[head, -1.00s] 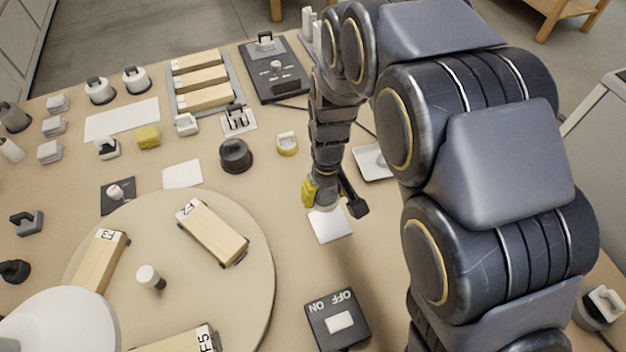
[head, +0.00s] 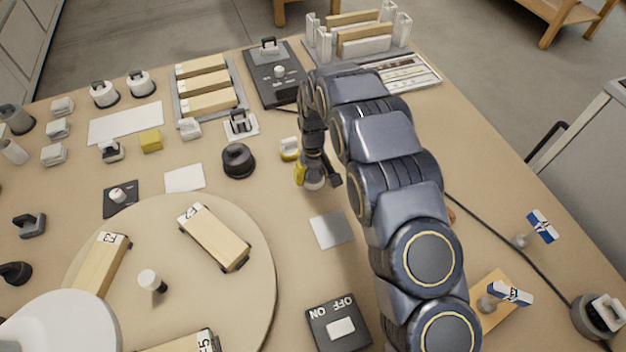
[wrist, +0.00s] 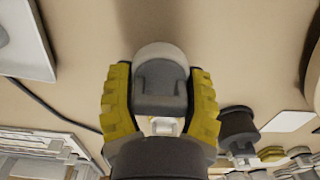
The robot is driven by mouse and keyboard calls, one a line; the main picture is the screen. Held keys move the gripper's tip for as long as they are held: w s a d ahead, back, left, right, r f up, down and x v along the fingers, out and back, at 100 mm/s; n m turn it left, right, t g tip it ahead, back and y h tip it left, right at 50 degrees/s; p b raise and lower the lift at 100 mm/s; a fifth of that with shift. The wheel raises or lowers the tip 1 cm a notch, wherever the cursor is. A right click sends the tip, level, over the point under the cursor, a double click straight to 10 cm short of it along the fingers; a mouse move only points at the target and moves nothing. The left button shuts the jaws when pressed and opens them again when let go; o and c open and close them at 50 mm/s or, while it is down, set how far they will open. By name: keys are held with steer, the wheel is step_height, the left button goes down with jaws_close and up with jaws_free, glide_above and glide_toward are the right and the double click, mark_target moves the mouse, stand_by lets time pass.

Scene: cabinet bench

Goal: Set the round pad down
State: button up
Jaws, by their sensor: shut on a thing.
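My gripper (head: 315,180) is right of the middle of the bench in the head view, pointing down. Its yellow fingers are closed on the round pad (head: 316,184), a pale round piece. In the wrist view, the pad (wrist: 160,52) shows a whitish round edge and a grey block-like grip between the fingers of my gripper (wrist: 160,88). The pad is behind the square light plate (head: 331,230) in the head view, not over it. I cannot tell whether its underside touches the bench.
A white-and-yellow piece (head: 289,149) is close behind left of my gripper, and a dark round knob (head: 238,161) is farther left. The turntable (head: 258,270) with wooden blocks is front left. An ON/OFF switch box (head: 338,322) is in front. Bare bench surrounds the square plate.

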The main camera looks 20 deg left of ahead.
mark_target(313, 182)
steer(key=shift+f, duration=1.5)
steer(key=o, duration=0.9)
steer(key=shift+f, duration=0.1)
